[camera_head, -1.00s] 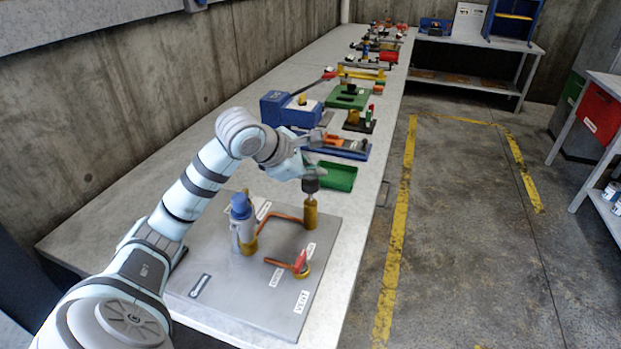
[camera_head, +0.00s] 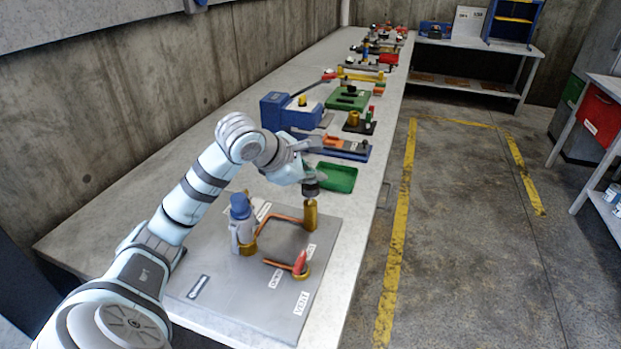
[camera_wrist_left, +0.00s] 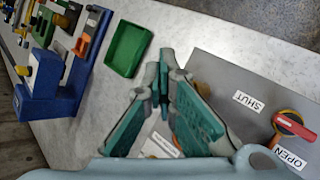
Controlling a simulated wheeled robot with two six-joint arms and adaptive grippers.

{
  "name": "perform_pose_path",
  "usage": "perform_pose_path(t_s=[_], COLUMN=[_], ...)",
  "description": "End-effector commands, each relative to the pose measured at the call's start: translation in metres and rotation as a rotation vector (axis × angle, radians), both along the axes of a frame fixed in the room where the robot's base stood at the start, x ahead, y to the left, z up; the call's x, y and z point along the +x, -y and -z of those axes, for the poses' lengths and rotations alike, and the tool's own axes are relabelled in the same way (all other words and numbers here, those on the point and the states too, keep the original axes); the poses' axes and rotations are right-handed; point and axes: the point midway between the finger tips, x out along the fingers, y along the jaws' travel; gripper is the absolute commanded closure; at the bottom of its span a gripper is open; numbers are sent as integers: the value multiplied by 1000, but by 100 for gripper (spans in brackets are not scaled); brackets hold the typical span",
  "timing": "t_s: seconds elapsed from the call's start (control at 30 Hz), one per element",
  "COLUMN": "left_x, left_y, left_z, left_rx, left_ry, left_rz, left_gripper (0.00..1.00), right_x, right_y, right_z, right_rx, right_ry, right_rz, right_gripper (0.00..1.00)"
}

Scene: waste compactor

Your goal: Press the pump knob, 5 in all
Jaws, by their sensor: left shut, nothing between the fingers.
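The pump stands on a grey plate (camera_head: 240,300) at the near end of the bench. It has a brass barrel (camera_head: 310,215) and a dark round knob (camera_head: 311,189) on top. The knob sits low, with only a short length of rod showing beneath it. My left gripper (camera_head: 312,178) is shut and empty, directly above the knob, with its tips at or touching the knob's top. In the left wrist view the shut fingers (camera_wrist_left: 163,78) cover the middle, and I cannot make out the knob there. My right gripper is in neither view.
A blue-capped grey fitting (camera_head: 241,222) and a red-handled valve (camera_head: 300,263) stand on the same plate. The valve also shows in the left wrist view (camera_wrist_left: 296,126). A green tray (camera_head: 335,177) lies just beyond the pump. Several other devices line the bench behind.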

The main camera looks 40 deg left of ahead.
Motion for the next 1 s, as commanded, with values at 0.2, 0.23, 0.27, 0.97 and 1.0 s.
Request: perform_pose_path(t_s=[0.2, 0.23, 0.27, 0.97, 1.0], left_x=[0, 0, 0, 0, -1], left_y=[0, 0, 0, 0, 0], left_z=[4, 5, 5, 14, 14], left_rx=[-1, -1, -1, -1, -1], left_ry=[-4, -4, -4, -5, -5], left_rz=[0, 0, 0, 0, 0], left_gripper=[100, 100, 100, 100, 100], right_x=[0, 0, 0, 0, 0], right_y=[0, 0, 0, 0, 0], right_z=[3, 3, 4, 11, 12], right_rx=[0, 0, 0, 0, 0], right_ry=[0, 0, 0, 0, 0], right_rz=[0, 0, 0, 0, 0], right_gripper=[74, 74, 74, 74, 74])
